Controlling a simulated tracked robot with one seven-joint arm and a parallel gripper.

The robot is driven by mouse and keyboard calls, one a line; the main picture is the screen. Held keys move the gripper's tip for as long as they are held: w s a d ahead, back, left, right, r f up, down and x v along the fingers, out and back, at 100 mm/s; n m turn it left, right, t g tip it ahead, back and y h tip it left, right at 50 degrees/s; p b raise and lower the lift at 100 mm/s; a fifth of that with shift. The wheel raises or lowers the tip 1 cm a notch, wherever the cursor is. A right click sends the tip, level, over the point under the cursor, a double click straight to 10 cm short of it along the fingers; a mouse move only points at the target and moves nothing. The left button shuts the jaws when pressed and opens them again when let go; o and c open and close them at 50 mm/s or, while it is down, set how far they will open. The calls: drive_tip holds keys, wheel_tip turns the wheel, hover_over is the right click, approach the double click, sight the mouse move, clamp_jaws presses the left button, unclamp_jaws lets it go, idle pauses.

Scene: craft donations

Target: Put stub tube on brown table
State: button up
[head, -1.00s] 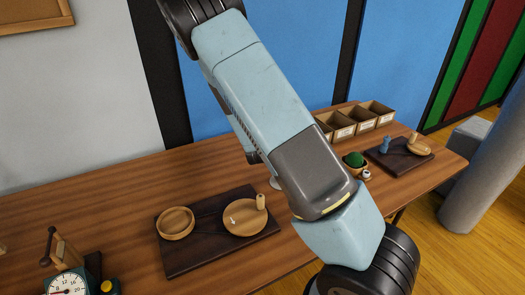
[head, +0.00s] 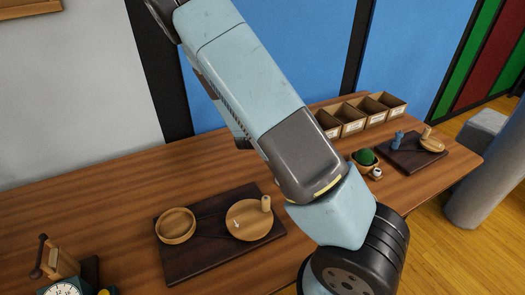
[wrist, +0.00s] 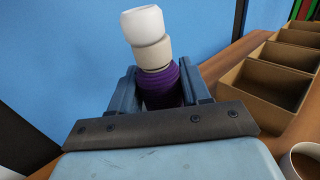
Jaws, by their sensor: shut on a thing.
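My gripper (wrist: 158,80) shows in the wrist view, with a finger on each side of a purple ribbed thing (wrist: 162,88) that has a beige neck and a rounded white top. It is shut on this thing, which stands up from the jaws, tilted slightly left. I cannot tell for sure whether it is the stub tube. The head view does not show my gripper or the held thing. The brown wooden table (head: 110,205) runs across the head view. A short wooden cylinder (head: 266,203) stands on a round wooden plate (head: 248,222) there.
A dark board (head: 190,262) carries the plate and a wooden bowl (head: 175,226). A dial scale (head: 62,288) stands at front left. Open boxes (head: 352,118), a green-filled bowl (head: 364,158) and a second dark board (head: 405,160) with a blue piece (head: 397,138) are at right. The table's left-middle is clear.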

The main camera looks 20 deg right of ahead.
drive_tip(key=s+f+m+g+h, duration=0.2)
drive_tip(key=s+m+g+h, duration=0.65)
drive_tip(key=s, duration=0.75)
drive_tip(key=shift+g, duration=0.35)
drive_tip(key=w+f, duration=0.3)
drive_tip(key=w, duration=0.1)
drive_tip(key=w+f, duration=0.2)
drive_tip(key=w, duration=0.2)
drive_tip(key=w+f, duration=0.3)
drive_tip(key=w, duration=0.1)
drive_tip(key=shift+w+a+f, duration=0.15)
drive_tip(key=shift+f, duration=0.2)
drive_tip(key=shift+w+f, duration=0.65)
drive_tip(key=shift+f, duration=1.65)
drive_tip(key=o, duration=1)
